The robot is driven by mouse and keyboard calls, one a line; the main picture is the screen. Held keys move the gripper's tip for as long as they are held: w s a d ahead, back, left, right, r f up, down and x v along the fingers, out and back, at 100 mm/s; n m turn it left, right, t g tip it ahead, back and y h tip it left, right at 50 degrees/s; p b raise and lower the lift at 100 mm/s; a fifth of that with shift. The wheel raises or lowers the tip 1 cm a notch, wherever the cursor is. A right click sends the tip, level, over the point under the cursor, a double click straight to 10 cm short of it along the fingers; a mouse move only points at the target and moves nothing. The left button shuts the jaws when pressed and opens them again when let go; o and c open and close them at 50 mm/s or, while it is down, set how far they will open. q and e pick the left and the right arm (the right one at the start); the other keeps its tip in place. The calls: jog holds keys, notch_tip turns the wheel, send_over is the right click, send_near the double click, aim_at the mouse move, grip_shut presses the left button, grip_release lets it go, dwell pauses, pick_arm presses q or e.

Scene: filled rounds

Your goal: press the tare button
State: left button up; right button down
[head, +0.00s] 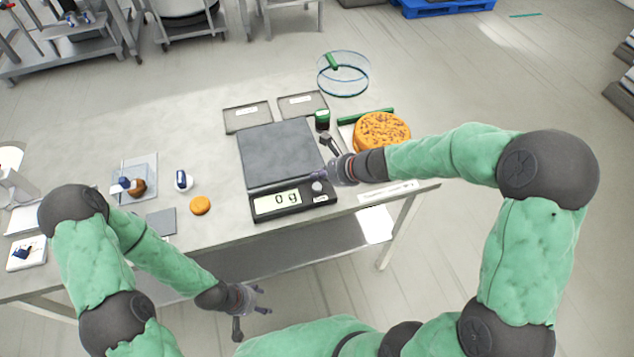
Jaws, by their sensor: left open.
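The scale has a dark grey weighing plate (278,153) and a black front panel (262,214). Its display (278,201) reads "0 g", and the plate is empty. A round grey button (317,187) sits right of the display, with a small white label (320,198) below it, too small to read surely. My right gripper (322,175) is over the panel's right end, its tips very close to the button. I cannot tell whether they touch it or whether the fingers are shut. My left gripper (263,300) is open and empty, in front of the table's near edge.
Two grey trays (247,117) lie behind the scale. A green-capped jar (322,120), a large orange round (382,132) and a clear round container (343,75) are at the right. A small orange round (200,205) and a grey square (161,221) lie left of the scale.

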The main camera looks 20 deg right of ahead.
aim_at(320, 187)
jog(key=shift+r+p, duration=1.15)
jog(key=shift+r, duration=0.35)
